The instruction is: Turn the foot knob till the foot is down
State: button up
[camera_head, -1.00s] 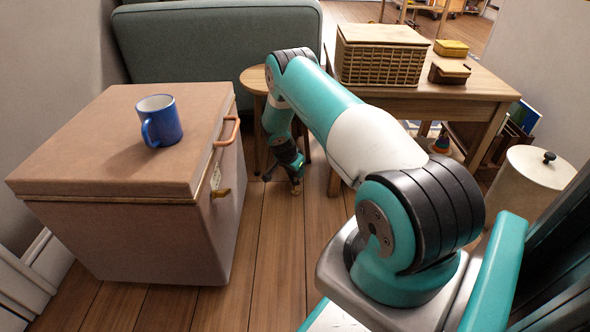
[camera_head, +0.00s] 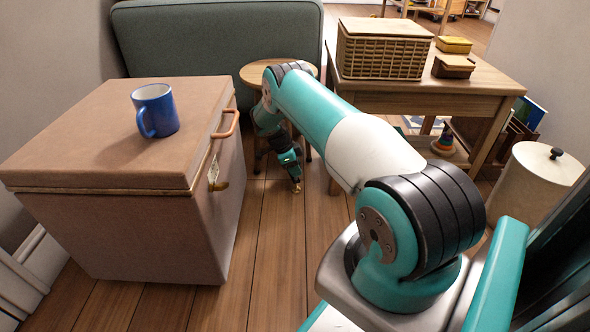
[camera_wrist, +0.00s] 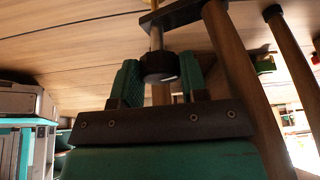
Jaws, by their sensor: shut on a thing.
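In the wrist view a dark round knob (camera_wrist: 158,68) sits on a thin metal stem between the two teal fingers of my gripper (camera_wrist: 160,75). The fingers are closed against its sides. The stem runs to a dark bar beside a wooden leg (camera_wrist: 235,85); the foot itself cannot be told apart clearly. In the head view my gripper (camera_head: 294,180) points down near the floor, in front of the round wooden stool (camera_head: 255,75). A small brass-coloured piece (camera_head: 297,188) shows at its tip. The knob cannot be made out there.
A pinkish-brown chest (camera_head: 150,235) with a blue mug (camera_head: 155,110) on its lid stands to the left. A wooden table (camera_head: 480,85) with a wicker basket (camera_head: 385,55) stands to the right. A green sofa (camera_head: 215,45) is behind. Bare floor lies in front.

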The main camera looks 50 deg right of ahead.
jog(key=shift+m, duration=0.5)
jog(key=o, duration=0.9)
jog(key=shift+r, duration=0.1)
jog(key=p+v, duration=0.4)
jog(key=v, duration=0.3)
jog(key=shift+w+r, duration=0.1)
jog(key=shift+w, duration=0.05)
